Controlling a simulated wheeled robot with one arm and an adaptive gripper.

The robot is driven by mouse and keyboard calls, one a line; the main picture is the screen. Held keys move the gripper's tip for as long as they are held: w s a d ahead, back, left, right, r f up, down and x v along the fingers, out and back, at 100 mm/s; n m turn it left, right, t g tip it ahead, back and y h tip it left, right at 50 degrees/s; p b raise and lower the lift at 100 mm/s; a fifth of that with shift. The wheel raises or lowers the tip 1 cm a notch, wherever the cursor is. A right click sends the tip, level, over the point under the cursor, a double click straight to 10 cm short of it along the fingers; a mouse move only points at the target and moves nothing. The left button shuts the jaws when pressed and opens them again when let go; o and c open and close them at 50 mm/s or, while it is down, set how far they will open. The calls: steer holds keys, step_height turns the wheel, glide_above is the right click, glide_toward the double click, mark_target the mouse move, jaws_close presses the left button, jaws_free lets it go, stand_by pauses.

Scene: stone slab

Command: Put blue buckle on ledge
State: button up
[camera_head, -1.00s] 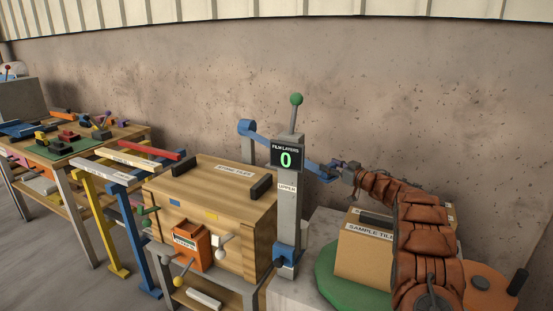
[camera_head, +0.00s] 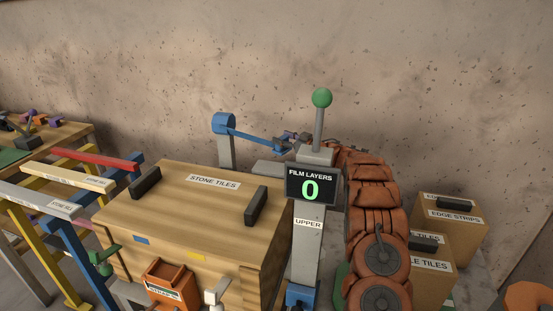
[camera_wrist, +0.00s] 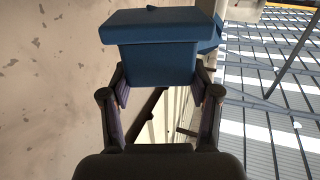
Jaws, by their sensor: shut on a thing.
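A blue block-like piece (camera_wrist: 155,50), which fits the blue buckle, sits between the fingers in the wrist view. My gripper (camera_wrist: 155,95) is shut on it. In the head view my gripper (camera_head: 293,138) is small and partly hidden behind the top of the grey post. A blue bar (camera_head: 250,137) runs from a blue rounded head (camera_head: 223,123) on a grey stand to beside my gripper. I cannot tell whether the held piece is joined to this bar. A flat grey surface (camera_head: 268,168) behind the crate may be the ledge; no label confirms it.
A wooden stone tiles crate (camera_head: 195,205) stands at front left. The grey post (camera_head: 306,245) carries a FILM LAYERS 0 display (camera_head: 311,186) and a green-knobbed lever (camera_head: 321,98). Tile boxes (camera_head: 450,225) stand at right. A concrete wall (camera_head: 420,90) closes the back.

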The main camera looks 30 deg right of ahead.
steer(key=shift+s+f+p, duration=0.1)
steer(key=shift+f+p, duration=0.3)
steer(key=shift+f, duration=3.4)
steer(key=shift+f, duration=0.15)
steer(key=o, duration=1.2)
steer(key=shift+s+d, duration=0.2)
steer(key=shift+s, duration=0.3)
steer(key=b+v, duration=0.2)
steer(key=v, duration=0.9)
